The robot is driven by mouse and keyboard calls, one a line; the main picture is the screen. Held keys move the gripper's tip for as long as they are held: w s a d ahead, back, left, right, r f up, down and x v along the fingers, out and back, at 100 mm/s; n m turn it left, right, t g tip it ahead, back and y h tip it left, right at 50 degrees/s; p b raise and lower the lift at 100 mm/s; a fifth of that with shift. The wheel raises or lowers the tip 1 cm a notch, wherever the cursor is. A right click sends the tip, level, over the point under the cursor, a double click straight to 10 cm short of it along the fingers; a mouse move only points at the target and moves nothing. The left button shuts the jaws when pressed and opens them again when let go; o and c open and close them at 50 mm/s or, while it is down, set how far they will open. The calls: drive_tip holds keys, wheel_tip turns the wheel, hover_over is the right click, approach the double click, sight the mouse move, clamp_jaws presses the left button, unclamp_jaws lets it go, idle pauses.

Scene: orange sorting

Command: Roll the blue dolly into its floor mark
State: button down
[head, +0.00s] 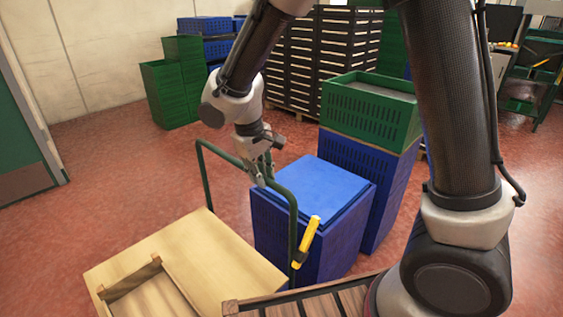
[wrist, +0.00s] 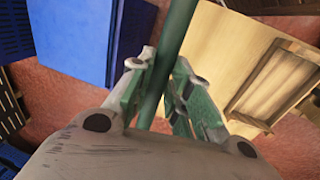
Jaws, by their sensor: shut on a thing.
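A dark green tubular handle (head: 203,172) rises at the edge of a light wooden deck (head: 215,255) that looks like a cart's. No blue shows on this cart; its wheels are hidden. My gripper (head: 263,178) is shut on the handle's top bar. In the wrist view the green bar (wrist: 178,35) runs between the fingers of my gripper (wrist: 163,64), with the wooden deck (wrist: 222,40) to the right. I see no floor mark in either view.
A blue crate stack (head: 318,185) stands close behind the handle. A green crate (head: 370,108) on blue ones is beyond it. A yellow object (head: 306,242) is by the handle's right post. A slatted wooden surface (head: 320,297) is at the front. Red floor (head: 100,165) is clear at left.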

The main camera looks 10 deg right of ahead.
drive_tip(key=s+a, duration=0.5)
drive_tip(key=a, duration=0.3)
drive_tip(key=s+a, duration=0.6)
drive_tip(key=a, duration=0.3)
drive_tip(key=shift+s, duration=0.2)
drive_tip(key=c, duration=1.3)
unclamp_jaws()
drive_tip(key=shift+s+a, duration=0.1)
drive_tip(key=shift+a, duration=0.1)
drive_tip(key=shift+d, duration=0.1)
drive_tip(key=r, duration=0.4)
drive_tip(key=s+a+r, duration=0.1)
drive_tip(key=r, duration=0.3)
drive_tip(key=a+r, duration=0.1)
drive_tip(key=r, duration=0.3)
drive_tip(key=shift+s, duration=0.15)
drive_tip(key=shift+f, duration=0.1)
